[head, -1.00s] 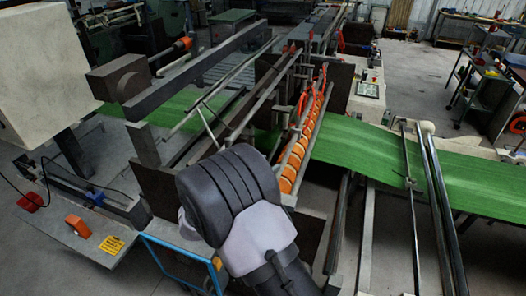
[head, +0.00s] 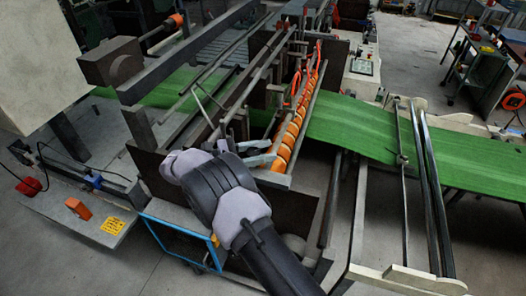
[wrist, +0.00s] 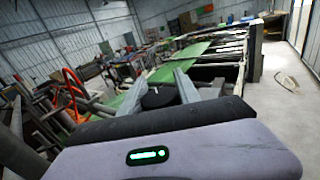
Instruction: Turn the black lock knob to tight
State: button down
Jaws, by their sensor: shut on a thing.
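My gripper (head: 268,152) reaches in beside the left end of the orange roller row, with its grey fingers pointing right in the head view. In the wrist view my gripper (wrist: 158,88) has its two grey fingers on either side of a round black knob (wrist: 160,97). The fingers are shut on the knob. The knob's marking and how far it is turned cannot be read. In the head view I cannot make out the knob; my wrist and fingers cover that area.
The orange rollers (head: 291,134) and dark machine frame stand close to my fingers. A green web (head: 350,125) runs to the right. A blue-framed cart (head: 170,243) stands below my arm at the left. Open floor shows at lower left.

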dwell(0.4)
jog(key=c, duration=0.9)
grip_release()
jog(key=shift+d, duration=0.1)
